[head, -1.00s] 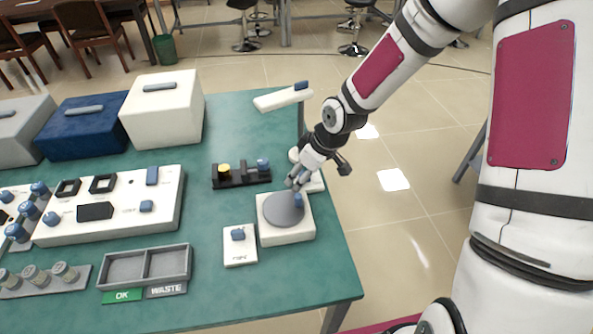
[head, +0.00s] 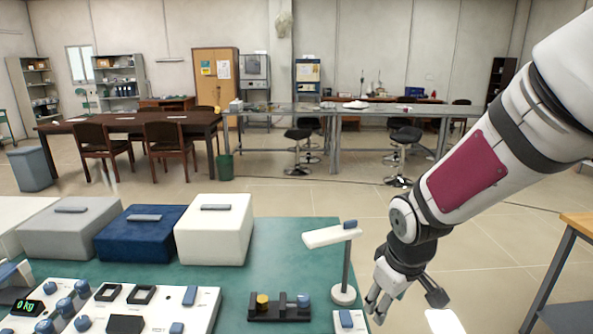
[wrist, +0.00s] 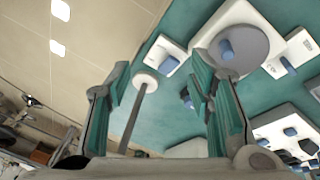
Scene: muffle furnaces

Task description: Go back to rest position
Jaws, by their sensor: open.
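My gripper (head: 378,303) is at the right edge of the green table (head: 283,238) in the head view, beside the lamp-like stand (head: 332,235) with a white head and round base. In the wrist view my gripper (wrist: 163,95) has its two fingers spread wide apart with nothing between them but the stand's post and the table behind. A white device with a round grey plate (wrist: 238,48) shows beyond the right finger in the wrist view.
Grey, blue (head: 140,238) and white (head: 214,230) boxes line the table's back left. A black holder with yellow and blue knobs (head: 280,308) sits left of the stand. A wooden-topped table (head: 580,222) stands at the right. Open floor lies between.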

